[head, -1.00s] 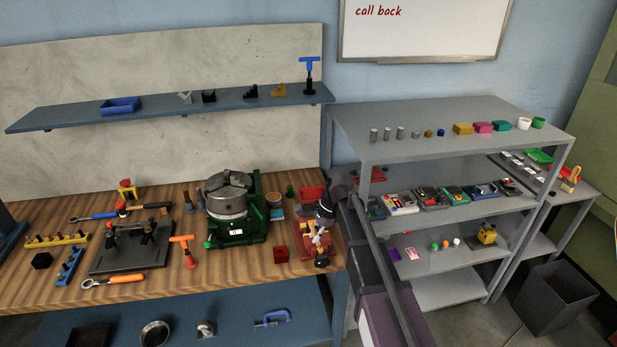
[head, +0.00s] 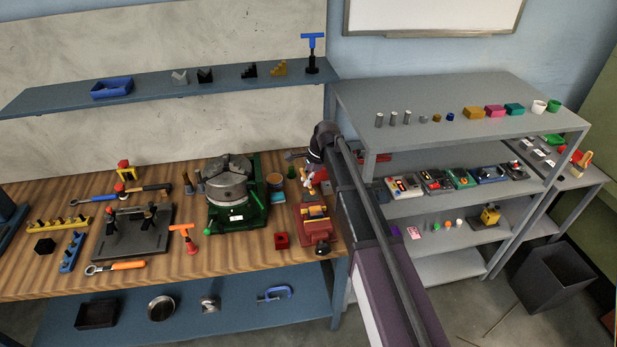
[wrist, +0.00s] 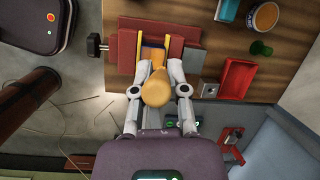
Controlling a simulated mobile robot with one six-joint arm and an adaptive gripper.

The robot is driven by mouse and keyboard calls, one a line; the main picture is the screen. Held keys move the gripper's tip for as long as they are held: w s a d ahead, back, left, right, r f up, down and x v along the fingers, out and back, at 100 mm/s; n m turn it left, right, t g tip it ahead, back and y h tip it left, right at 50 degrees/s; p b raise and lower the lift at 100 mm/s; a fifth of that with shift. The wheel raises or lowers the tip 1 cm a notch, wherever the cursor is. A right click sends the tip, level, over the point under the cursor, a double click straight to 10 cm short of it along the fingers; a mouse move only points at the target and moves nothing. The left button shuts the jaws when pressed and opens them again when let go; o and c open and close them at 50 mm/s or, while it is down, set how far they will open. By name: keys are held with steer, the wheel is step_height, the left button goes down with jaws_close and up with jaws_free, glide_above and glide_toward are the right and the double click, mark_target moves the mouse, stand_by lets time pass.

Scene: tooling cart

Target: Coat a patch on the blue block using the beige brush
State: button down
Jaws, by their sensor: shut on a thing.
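My gripper (wrist: 157,88) is shut on the rounded handle of the beige brush (wrist: 156,92), seen from above in the wrist view. In the head view my gripper (head: 308,181) is over the rear part of the red vise (head: 314,226). The brush's far end overlaps the block in the picture. I cannot tell whether they touch, and any coating is too small to make out.
A cup (wrist: 264,16), a green knobbed piece (wrist: 261,48) and a red open box (wrist: 237,78) stand right of the vise in the wrist view. In the head view a green-based chuck (head: 229,190) stands left of the vise. A grey shelf unit (head: 450,105) is to the right.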

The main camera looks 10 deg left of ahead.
steer(key=shift+f, duration=0.15)
steer(key=shift+f+b, duration=2.9)
steer(key=shift+b, duration=0.15)
steer(key=shift+f+b, duration=1.05)
steer(key=shift+s+d, duration=0.1)
steer(key=s, duration=0.1)
steer(key=s+d, duration=0.1)
steer(key=s, duration=0.1)
steer(key=shift+s+r, duration=0.15)
steer(key=shift+s, duration=0.15)
steer(key=shift+w, duration=0.2)
steer(key=shift+w+a, duration=0.3)
steer(key=shift+w, duration=0.6)
steer(key=shift+w+a, duration=0.25)
steer(key=shift+w, duration=0.6)
